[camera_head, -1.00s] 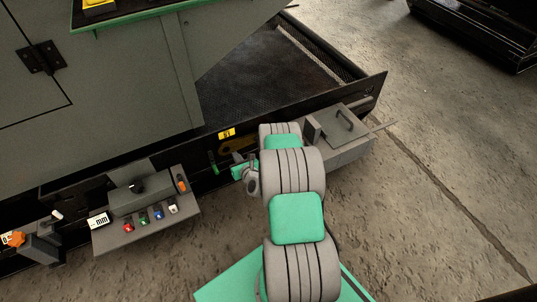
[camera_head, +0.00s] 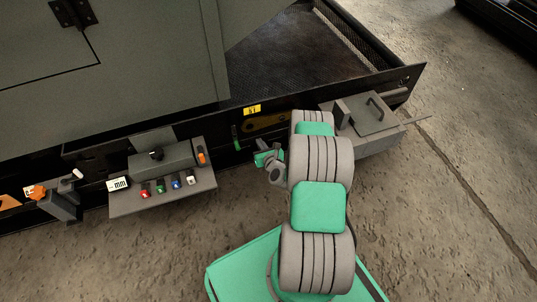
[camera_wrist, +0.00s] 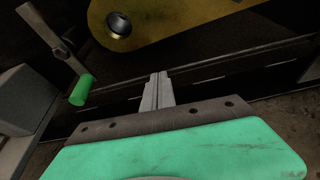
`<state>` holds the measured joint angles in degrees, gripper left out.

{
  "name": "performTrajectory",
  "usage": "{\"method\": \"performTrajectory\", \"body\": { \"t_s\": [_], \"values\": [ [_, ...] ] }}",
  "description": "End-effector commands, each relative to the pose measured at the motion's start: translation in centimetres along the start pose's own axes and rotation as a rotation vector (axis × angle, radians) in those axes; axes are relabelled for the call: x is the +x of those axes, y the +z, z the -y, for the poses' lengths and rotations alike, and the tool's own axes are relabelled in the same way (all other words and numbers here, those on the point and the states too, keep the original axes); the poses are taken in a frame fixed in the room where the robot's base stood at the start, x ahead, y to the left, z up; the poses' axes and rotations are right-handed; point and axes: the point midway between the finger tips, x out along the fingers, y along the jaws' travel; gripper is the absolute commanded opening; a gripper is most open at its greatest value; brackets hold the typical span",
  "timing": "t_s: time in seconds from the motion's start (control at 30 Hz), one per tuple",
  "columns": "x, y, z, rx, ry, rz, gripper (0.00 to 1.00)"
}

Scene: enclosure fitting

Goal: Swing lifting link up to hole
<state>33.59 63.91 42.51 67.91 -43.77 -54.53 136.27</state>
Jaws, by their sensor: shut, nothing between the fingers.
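The lifting link (camera_head: 262,123) is a yellow-brown flat bar on the dark side of the enclosure's base frame, below the yellow label. In the wrist view it is the large yellow link (camera_wrist: 170,18) at the top, with a round metal pin or bolt at its left end. My gripper (camera_wrist: 158,80) is shut and empty, its fingertips pointing at the dark rail below the link and apart from the link. In the head view my gripper (camera_head: 262,158) is partly hidden by my arm. The link's right part is hidden behind my arm, and I cannot make out the hole.
A green-handled lever (camera_wrist: 80,90) hangs left of my fingers; it also shows in the head view (camera_head: 236,137). A shelf with colored knobs (camera_head: 165,194) juts out at left. A grey lidded box (camera_head: 370,125) stands right of my arm. The floor in front is open.

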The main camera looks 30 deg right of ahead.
Motion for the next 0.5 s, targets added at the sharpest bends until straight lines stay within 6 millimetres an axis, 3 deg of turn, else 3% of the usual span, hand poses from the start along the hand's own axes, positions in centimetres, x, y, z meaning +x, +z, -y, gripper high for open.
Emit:
{"method": "performTrajectory", "body": {
  "t_s": [0.03, 0.3, 0.5],
  "values": [
    [-1.3, 0.9, 0.2, 0.003, -0.004, 0.002, 0.0],
    [-6.7, 0.6, -0.1, 0.001, -0.002, 0.0, 0.0],
    [-8.0, 0.4, -0.2, -0.002, 0.0, 0.002, 0.0]
  ]
}}
